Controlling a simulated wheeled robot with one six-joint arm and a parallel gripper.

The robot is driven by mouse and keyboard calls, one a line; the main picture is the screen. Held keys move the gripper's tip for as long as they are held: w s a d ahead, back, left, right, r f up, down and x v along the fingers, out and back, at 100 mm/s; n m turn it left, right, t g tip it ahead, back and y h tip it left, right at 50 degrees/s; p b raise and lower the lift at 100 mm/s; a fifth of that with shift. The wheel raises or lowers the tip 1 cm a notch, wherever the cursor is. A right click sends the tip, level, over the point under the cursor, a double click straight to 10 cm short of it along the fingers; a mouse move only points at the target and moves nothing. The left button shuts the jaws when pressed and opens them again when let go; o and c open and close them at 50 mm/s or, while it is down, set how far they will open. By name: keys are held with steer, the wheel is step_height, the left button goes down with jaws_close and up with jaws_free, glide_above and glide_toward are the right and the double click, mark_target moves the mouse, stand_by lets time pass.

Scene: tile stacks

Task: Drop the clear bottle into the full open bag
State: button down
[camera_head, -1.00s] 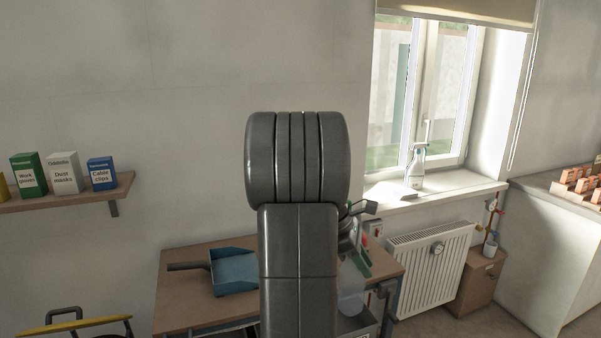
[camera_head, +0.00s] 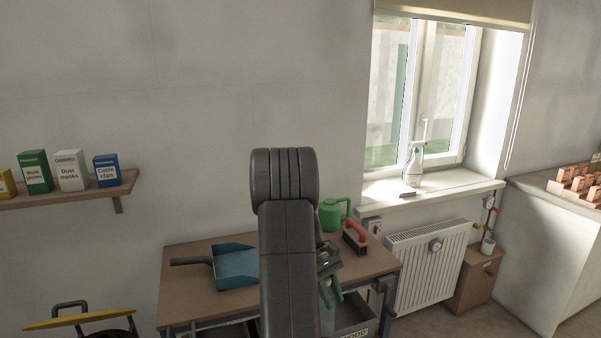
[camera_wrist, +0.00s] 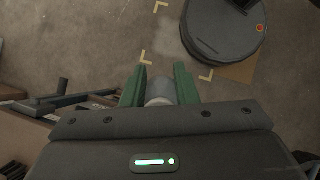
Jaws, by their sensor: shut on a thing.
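My gripper (camera_head: 331,292) is low in front of the workbench's right part, beside my arm, with its green fingers pointing down. In the wrist view my gripper (camera_wrist: 161,78) is shut on the clear bottle (camera_wrist: 160,90), which shows only as a pale, greyish round piece between the fingers. The rest of the bottle is hidden by the gripper body, and I cannot make it out in the head view. I see no full open bag that I can identify in either view.
The workbench (camera_head: 190,293) bears a blue dustpan (camera_head: 236,268), a green can (camera_head: 333,215) and a red-handled brush (camera_head: 355,236). A grey labelled crate (camera_head: 352,324) stands below its right end. A radiator (camera_head: 428,262) is to the right. Floor with corner marks shows below the gripper.

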steer(key=a+f+m+y, duration=0.2)
steer(key=a+f+m, duration=0.2)
steer(key=f, duration=0.3)
steer(key=a+f+m+g+y, duration=0.1)
steer(key=a+f+m+y, duration=0.1)
steer(key=a+f+m, duration=0.2)
step_height(320, 180, down, 3)
steer(key=shift+a+r+g, duration=0.15)
steer(key=shift+g, duration=0.15)
